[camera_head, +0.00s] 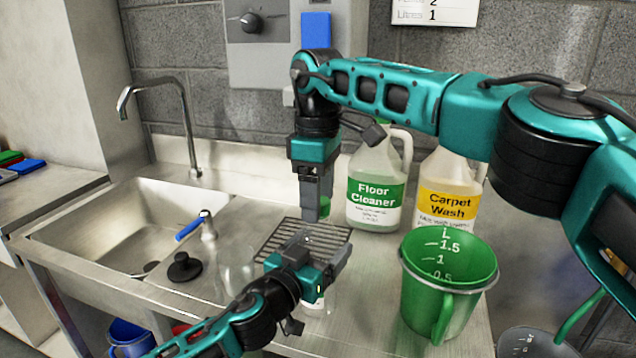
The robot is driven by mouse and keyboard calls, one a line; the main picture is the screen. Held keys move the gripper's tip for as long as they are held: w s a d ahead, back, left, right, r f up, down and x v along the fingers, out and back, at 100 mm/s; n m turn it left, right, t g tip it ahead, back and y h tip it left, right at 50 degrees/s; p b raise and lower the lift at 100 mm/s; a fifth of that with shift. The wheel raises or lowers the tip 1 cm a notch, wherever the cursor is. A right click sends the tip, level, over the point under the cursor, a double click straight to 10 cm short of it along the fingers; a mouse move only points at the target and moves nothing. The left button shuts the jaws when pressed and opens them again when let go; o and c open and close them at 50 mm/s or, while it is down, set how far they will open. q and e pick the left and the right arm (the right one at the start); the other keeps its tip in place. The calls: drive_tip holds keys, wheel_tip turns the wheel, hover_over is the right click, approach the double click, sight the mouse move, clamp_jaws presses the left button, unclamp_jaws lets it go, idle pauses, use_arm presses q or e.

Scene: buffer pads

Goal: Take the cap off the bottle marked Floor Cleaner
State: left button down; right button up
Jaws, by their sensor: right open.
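The Floor Cleaner bottle (375,217), clear with a green and white label, stands upright behind the counter's middle. My right arm crosses in front of its top, so its neck and cap are mostly hidden. My right gripper (316,208) points down, open, left of the bottle and apart from it.
A Carpet Wash bottle (447,205) stands right of the Floor Cleaner. A green measuring jug (425,300) stands in front of both. A wire rack (272,238) lies below my right gripper. A sink (75,230) with a tap (188,135) and black plug (184,268) is left.

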drive_tip(key=c, duration=1.1)
drive_tip(key=shift+c, duration=0.2)
